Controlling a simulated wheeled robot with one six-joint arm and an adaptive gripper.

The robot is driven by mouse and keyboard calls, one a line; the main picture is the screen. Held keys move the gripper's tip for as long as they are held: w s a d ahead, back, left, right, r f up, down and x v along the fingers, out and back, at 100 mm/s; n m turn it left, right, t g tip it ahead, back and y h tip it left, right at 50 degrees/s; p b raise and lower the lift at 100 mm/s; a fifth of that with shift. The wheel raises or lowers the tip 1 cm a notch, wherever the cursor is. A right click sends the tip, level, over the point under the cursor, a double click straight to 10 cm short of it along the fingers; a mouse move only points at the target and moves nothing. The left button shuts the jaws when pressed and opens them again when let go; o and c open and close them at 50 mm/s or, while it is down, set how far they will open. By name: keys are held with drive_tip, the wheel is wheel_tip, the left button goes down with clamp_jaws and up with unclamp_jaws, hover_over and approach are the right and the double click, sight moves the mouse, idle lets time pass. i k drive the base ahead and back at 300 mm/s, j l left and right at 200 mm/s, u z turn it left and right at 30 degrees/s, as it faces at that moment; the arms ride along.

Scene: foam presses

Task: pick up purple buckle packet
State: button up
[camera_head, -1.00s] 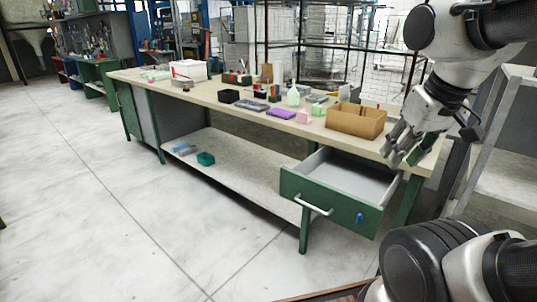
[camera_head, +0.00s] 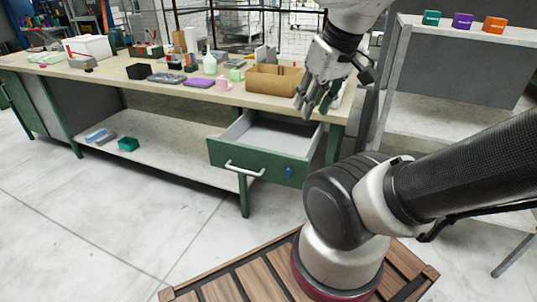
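A small purple packet (camera_head: 463,20) stands on the top of the grey rack at the upper right, between a teal packet (camera_head: 431,18) and an orange packet (camera_head: 495,25). Its marking is too small to read. A flat purple item (camera_head: 199,83) also lies on the workbench; I cannot tell what it is. My gripper (camera_head: 315,98) points down in front of the bench's right end, left of the rack. Its fingers look apart, with nothing seen between them. It is well away from the purple packet.
The workbench (camera_head: 110,72) holds a cardboard box (camera_head: 273,80) and several small items. Its green drawer (camera_head: 262,160) stands open. Floor at left is clear.

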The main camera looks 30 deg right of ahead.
sight(461, 21)
drive_tip(key=z, duration=1.95)
